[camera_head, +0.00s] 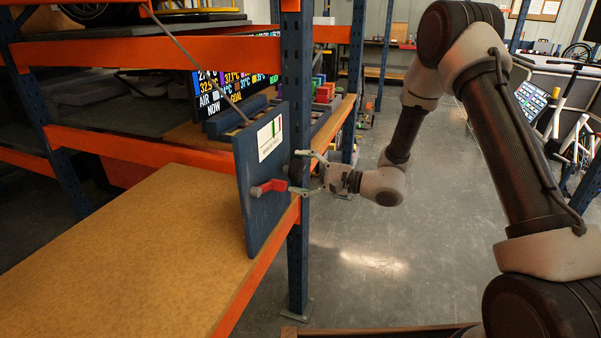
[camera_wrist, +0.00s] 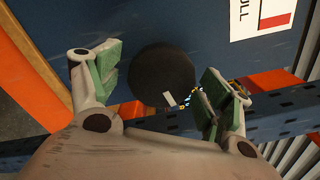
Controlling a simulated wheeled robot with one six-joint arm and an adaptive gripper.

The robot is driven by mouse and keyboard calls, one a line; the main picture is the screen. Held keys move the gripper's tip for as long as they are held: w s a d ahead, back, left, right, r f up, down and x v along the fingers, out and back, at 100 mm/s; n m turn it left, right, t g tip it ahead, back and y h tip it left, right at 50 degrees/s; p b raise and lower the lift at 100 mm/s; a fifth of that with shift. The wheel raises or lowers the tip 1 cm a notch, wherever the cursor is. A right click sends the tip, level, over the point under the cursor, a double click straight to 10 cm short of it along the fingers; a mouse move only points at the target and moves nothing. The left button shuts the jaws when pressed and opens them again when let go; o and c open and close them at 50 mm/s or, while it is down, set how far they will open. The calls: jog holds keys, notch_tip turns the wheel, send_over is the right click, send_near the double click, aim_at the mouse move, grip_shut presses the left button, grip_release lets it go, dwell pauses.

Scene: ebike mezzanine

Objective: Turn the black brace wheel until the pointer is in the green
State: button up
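The black brace wheel (camera_head: 297,172) is a round knob on the upright blue panel (camera_head: 264,212). In the wrist view the wheel (camera_wrist: 160,72) lies between the fingertips of my gripper (camera_wrist: 158,80) and has a pale mark near its lower edge. The green-padded fingers are spread at its left and right, with a gap at the left; contact at the right is unclear. A white gauge label (camera_head: 270,138) shows a green strip; its red part (camera_wrist: 275,20) shows in the wrist view. I cannot make out where the pointer is. My gripper (camera_head: 318,172) reaches in from the right.
A red handle (camera_head: 268,187) sticks out of the panel beside the wheel. The wooden shelf (camera_head: 120,260) at left is bare. A lit display (camera_head: 235,80) stands behind the panel.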

jog(key=v, duration=1.2)
